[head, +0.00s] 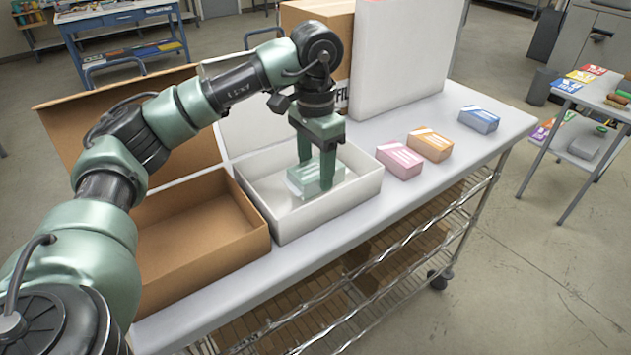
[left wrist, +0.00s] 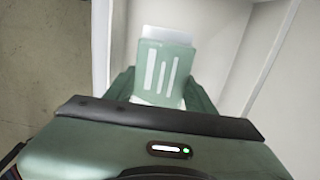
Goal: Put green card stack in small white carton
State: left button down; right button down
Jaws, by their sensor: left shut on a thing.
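The green card stack (head: 322,176) is inside the small white carton (head: 327,211) on the table. My left gripper (head: 316,183) reaches down into the carton and is shut on the stack, one finger on each side. In the left wrist view the stack (left wrist: 163,68) shows its white stripes between the fingers (left wrist: 160,90), with pale carton walls around it. I cannot tell whether the stack touches the carton floor. My right gripper is not in view.
An open brown box (head: 205,262) stands left of the carton. Pink (head: 399,160), orange (head: 430,145) and blue (head: 479,119) card stacks lie to the right. A tall white panel (head: 400,60) and a brown box (head: 318,14) stand behind. Bare tabletop (head: 470,150) lies along the front right.

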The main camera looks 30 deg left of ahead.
aim_at(315, 185)
pick_arm(q)
notch_tip(315, 185, down, 4)
jog(key=shift+r+p, duration=0.2)
jog(key=shift+p, duration=0.2)
jog(key=shift+f, duration=0.2)
jog(key=shift+f+b, duration=0.2)
jog(key=shift+b, duration=0.1)
jog(key=c, duration=0.5)
grip_release()
jog(key=shift+r, duration=0.1)
